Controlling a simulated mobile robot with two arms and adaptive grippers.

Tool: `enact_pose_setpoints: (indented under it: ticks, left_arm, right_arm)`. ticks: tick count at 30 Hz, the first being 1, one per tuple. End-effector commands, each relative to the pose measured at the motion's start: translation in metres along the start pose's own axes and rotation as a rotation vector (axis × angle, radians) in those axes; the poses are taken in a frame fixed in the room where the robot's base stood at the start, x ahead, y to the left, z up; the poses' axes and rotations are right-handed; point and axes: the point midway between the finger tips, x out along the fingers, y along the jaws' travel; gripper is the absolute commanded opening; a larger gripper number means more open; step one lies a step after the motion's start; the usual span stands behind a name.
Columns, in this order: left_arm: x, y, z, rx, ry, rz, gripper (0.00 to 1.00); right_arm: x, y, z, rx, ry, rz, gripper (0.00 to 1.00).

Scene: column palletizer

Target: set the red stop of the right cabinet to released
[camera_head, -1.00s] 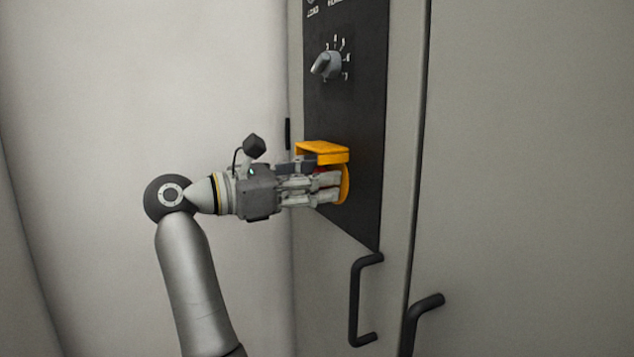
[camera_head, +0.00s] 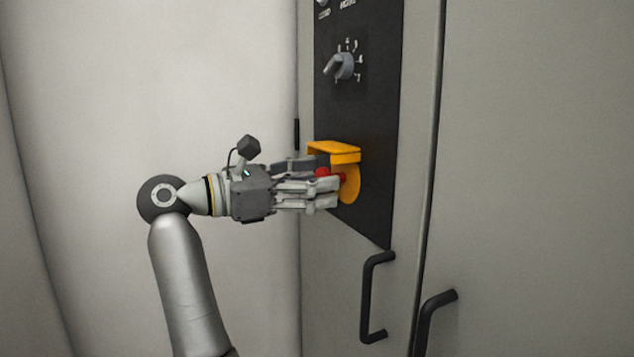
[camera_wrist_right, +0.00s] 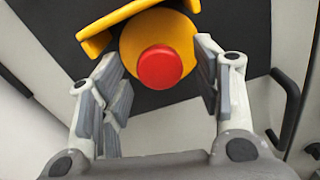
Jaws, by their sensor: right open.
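The red stop (camera_head: 322,173) is a red mushroom button on a yellow round base (camera_head: 351,185), under a yellow hood (camera_head: 335,151), on the cabinet's black panel. In the head view it is partly hidden by my right gripper (camera_head: 325,183). In the right wrist view the red stop (camera_wrist_right: 159,67) sits at the top middle, ahead of the fingers. My right gripper also shows there (camera_wrist_right: 160,85), open, with one finger on each side of the button and a visible gap to both. My left gripper is not in view.
A grey rotary knob (camera_head: 342,67) is above the hood on the black panel (camera_head: 375,120). Two dark door handles (camera_head: 368,300) (camera_head: 425,320) stick out below. The yellow hood overhangs close above the fingers. A pale wall is at the left.

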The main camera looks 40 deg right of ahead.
Motion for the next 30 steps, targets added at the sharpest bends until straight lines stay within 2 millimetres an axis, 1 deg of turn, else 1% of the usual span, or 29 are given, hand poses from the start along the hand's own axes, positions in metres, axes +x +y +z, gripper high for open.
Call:
enact_pose_setpoints:
  ticks: [5,9,12,15,18,21,30]
  left_arm:
    - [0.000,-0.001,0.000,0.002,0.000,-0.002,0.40]
    - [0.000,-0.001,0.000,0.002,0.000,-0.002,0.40]
    - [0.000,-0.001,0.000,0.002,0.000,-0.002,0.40]
    - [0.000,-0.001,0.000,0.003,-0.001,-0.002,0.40]
    - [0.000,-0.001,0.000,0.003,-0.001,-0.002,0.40]
    - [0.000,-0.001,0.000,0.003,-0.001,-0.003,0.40]
    - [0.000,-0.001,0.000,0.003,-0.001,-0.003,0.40]
  right_arm:
    - [-0.034,0.001,0.000,-0.003,0.002,0.006,0.58]
    - [-0.066,0.001,0.000,-0.002,0.001,0.005,0.58]
    - [-0.085,0.001,0.000,-0.003,0.001,0.005,0.58]
    - [-0.099,0.000,0.000,-0.001,0.002,0.004,0.58]
    - [-0.107,0.000,0.000,-0.002,0.001,0.002,0.58]
    - [-0.112,0.000,0.000,-0.001,0.001,0.001,0.58]
    - [-0.112,0.000,0.000,-0.001,0.001,0.001,0.58]
